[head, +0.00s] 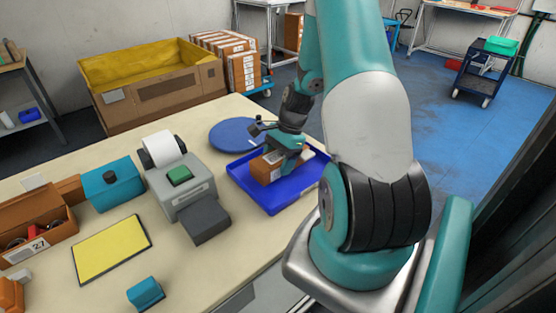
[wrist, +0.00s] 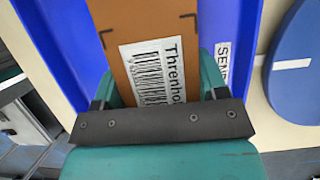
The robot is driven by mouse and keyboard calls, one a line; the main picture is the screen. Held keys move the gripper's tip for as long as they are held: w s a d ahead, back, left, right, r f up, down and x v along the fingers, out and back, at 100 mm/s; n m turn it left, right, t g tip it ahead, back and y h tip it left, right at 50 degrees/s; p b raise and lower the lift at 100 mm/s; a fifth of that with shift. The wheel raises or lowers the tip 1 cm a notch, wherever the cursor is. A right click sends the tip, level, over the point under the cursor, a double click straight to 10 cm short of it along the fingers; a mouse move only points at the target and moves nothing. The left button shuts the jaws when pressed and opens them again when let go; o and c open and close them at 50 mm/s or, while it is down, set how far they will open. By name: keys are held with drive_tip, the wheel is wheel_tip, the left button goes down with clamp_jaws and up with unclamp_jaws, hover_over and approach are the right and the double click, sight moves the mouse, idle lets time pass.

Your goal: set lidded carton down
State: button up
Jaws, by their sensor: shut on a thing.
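The lidded carton (head: 264,171) is a brown box with a white label, at or just above the floor of the blue tray. In the wrist view the carton (wrist: 170,22) shows a barcode label facing the camera. My gripper (head: 282,158) is shut on the carton, with a teal finger on each side of it. The blue tray (head: 276,206) lies on the table; its wall also shows in the wrist view (wrist: 236,30). I cannot tell whether the carton's underside touches the tray.
A round blue disc (head: 233,135) lies behind the tray. A grey label printer (head: 183,187) stands to the left, with a yellow mat (head: 110,249) and a teal box (head: 113,184) beyond. The front right of the table (head: 235,258) is bare.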

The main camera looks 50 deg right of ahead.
drive_tip(key=shift+f, duration=0.1)
drive_tip(key=o, duration=0.9)
drive_tip(key=v, duration=1.2)
drive_tip(key=shift+b, duration=0.35)
drive_tip(key=w+a+r+n, duration=0.1)
drive_tip(key=a+r+n, duration=0.3)
drive_tip(key=a+n, duration=0.55)
drive_tip(key=w+a+r+n, duration=0.2)
drive_tip(key=a+r+n, duration=0.2)
drive_tip(key=a, duration=1)
drive_tip(key=s+a+r+n, duration=0.1)
drive_tip(key=s+a+n, duration=0.3)
drive_tip(key=a, duration=0.1)
drive_tip(key=s+a+r+n, duration=0.1)
drive_tip(key=s+a+n, duration=0.4)
drive_tip(key=s+a+r+n+g, duration=0.1)
drive_tip(key=s+a+n, duration=0.3)
drive_tip(key=a+n, duration=0.1)
drive_tip(key=shift+s+a+r, duration=0.1)
drive_tip(key=shift+s+r, duration=0.15)
drive_tip(key=shift+r, duration=0.1)
